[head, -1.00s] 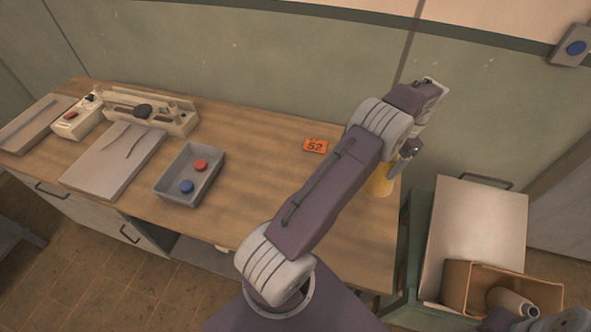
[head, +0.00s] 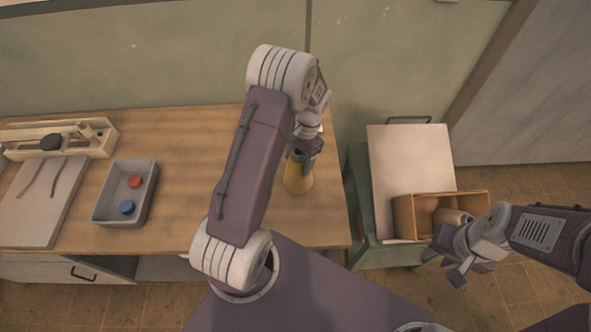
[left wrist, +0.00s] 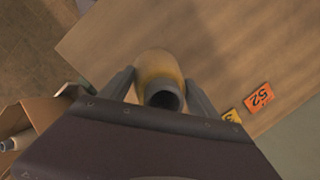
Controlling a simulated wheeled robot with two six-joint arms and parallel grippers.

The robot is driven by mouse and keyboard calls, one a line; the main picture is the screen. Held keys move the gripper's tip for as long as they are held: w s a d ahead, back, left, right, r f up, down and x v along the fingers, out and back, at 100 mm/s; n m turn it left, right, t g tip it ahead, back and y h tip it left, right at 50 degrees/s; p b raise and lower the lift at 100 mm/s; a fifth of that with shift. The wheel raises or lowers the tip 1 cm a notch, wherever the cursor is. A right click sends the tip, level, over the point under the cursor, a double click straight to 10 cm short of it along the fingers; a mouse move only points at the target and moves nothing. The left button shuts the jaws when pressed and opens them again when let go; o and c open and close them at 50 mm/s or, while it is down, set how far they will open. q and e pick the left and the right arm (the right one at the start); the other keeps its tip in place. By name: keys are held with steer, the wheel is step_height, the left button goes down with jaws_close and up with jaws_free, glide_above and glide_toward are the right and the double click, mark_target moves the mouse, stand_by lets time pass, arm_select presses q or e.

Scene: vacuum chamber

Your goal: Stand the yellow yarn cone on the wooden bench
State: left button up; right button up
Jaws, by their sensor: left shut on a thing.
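The yellow yarn cone (head: 298,178) is upright over the right end of the wooden bench (head: 190,180). I cannot tell whether its base touches the top. My left gripper (head: 304,155) comes down from above and is shut on the cone's upper part. In the left wrist view the cone (left wrist: 155,68) sits between the two grey fingers (left wrist: 160,92), with its dark hollow tip toward the camera. My right gripper (head: 462,268) is in front of the brown box at the right, its fingers unclear.
An orange "52" tag (left wrist: 259,97) and a yellow tag (left wrist: 232,116) lie near the cone. A grey tray (head: 125,192) with red and blue discs is farther left, with clear bench between. A green cart (head: 362,190) carries a brown box (head: 405,217) holding a beige roll (head: 452,217).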

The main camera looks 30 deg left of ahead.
mark_target(294, 182)
arm_select(q)
steer(key=shift+s+a+f, duration=0.1)
steer(key=shift+s+f, duration=0.2)
steer(key=shift+s, duration=0.4)
step_height(294, 182, down, 4)
steer(key=shift+r+p, duration=0.15)
steer(key=shift+p, duration=0.5)
steer(key=shift+w+f, duration=0.1)
steer(key=shift+f, duration=0.15)
steer(key=o, duration=1.9)
steer(key=shift+c, duration=0.2)
